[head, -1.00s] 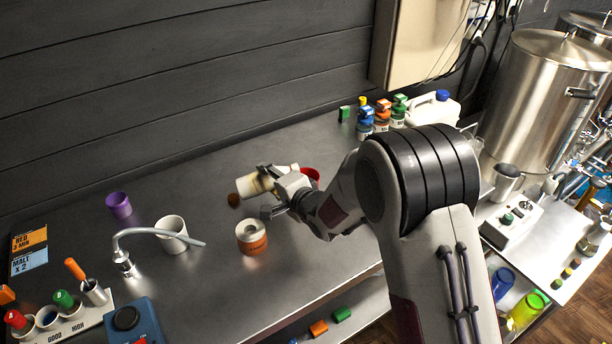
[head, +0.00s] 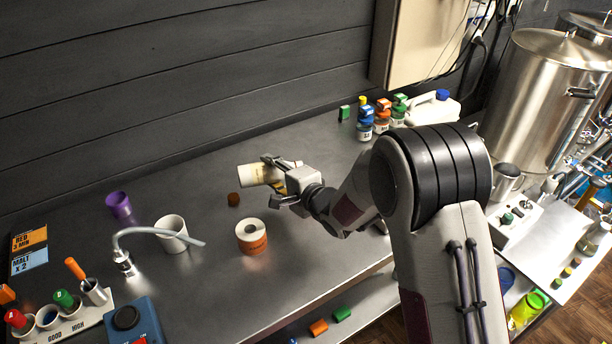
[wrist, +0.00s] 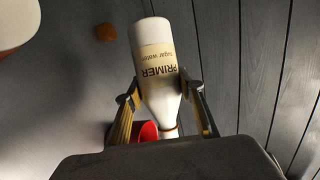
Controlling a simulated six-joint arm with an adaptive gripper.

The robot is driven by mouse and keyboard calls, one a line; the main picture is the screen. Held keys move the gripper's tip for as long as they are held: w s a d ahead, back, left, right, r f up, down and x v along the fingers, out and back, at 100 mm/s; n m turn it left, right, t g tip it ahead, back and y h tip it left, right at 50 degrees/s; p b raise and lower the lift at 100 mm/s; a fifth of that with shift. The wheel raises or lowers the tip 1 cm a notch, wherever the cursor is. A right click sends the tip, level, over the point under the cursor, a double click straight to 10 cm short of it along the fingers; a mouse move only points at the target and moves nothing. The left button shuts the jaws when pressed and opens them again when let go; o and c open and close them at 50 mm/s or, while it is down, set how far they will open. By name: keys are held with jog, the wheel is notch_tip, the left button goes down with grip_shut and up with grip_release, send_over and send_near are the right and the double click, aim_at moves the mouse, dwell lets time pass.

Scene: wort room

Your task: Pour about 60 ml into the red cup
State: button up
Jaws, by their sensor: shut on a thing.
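My gripper (head: 277,182) is shut on a white bottle (head: 255,175), held above the bench. In the wrist view the bottle (wrist: 158,85) sits between both fingers, with a label reading "PRIMER sugar water" upside down. In the head view it lies nearly level, its broad base to the left and its neck toward my gripper. The red cup (wrist: 146,131) shows only partly in the wrist view, beside the bottle's neck and behind my gripper body. In the head view my gripper and arm hide it. The bottle's mouth, the cup's inside and any stream cannot be made out.
A brown cap (head: 233,199) lies on the bench, near an orange-sided roll (head: 252,237). A white cup (head: 171,233) stands by a curved spout (head: 150,231), and a purple cup (head: 119,204) stands farther left. Small bottles (head: 381,117) stand at the back right.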

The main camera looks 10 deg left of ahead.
jog(key=shift+a+r+m+y, duration=0.3)
jog(key=shift+r+m+y, duration=0.1)
jog(key=shift+r+m, duration=0.2)
dwell(2.3)
jog(key=shift+s+a+f+n+h, duration=0.1)
jog(key=shift+f+n+h, duration=0.3)
jog(key=shift+f+n, duration=0.2)
jog(key=shift+s+a+f+n+h, duration=0.1)
jog(key=shift+f+n+h, duration=0.3)
jog(key=shift+f+n, duration=0.2)
jog(key=shift+s+a+f+n+h, duration=0.15)
jog(key=shift+a+f+n+h, duration=0.05)
jog(key=shift+f+n+h, duration=0.2)
jog(key=shift+a+f, duration=0.1)
jog(key=shift+f, duration=0.05)
jog(key=shift+n+h, duration=0.4)
jog(key=shift+n, duration=0.3)
dwell(1.0)
jog(key=shift+t, duration=0.3)
jog(key=shift+d+r+n+h, duration=0.25)
jog(key=shift+n+h, duration=0.15)
jog(key=shift+w+d+r+n+h, duration=0.3)
jog(key=shift+d+r+n+h, duration=0.15)
jog(key=shift+n, duration=0.25)
